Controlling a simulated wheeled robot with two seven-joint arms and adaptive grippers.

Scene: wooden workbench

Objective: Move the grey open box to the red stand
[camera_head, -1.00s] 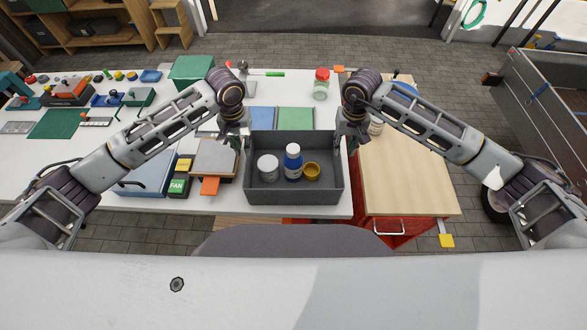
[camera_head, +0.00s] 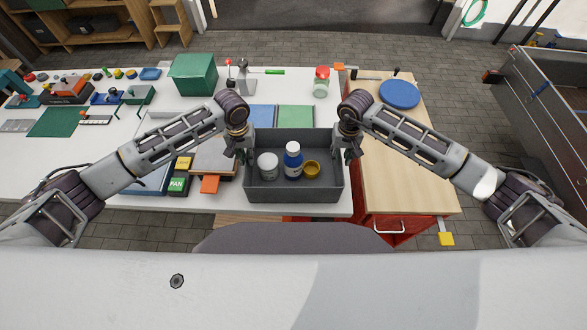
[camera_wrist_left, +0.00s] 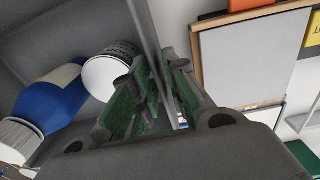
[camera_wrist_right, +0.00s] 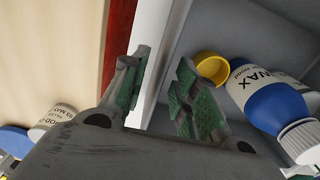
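The grey open box (camera_head: 295,196) stands upright on the white bench at its front edge. Inside are a white-lidded jar (camera_head: 268,166), a blue-and-white bottle (camera_head: 293,160) and a yellow cup (camera_head: 311,170). My left gripper (camera_head: 243,153) is at the box's left wall, and my right gripper (camera_head: 348,153) is at its right wall. In the left wrist view the open fingers (camera_wrist_left: 160,85) straddle the wall (camera_wrist_left: 152,40). In the right wrist view the open fingers (camera_wrist_right: 162,80) stand either side of the other wall. The red stand (camera_head: 392,228) with a wooden top is right of the box.
A blue disc (camera_head: 399,94) lies at the back of the wooden top, and its front is clear. A tray and an orange block (camera_head: 209,184) lie left of the box. A green box (camera_head: 193,74) and a red-lidded jar (camera_head: 321,82) stand further back.

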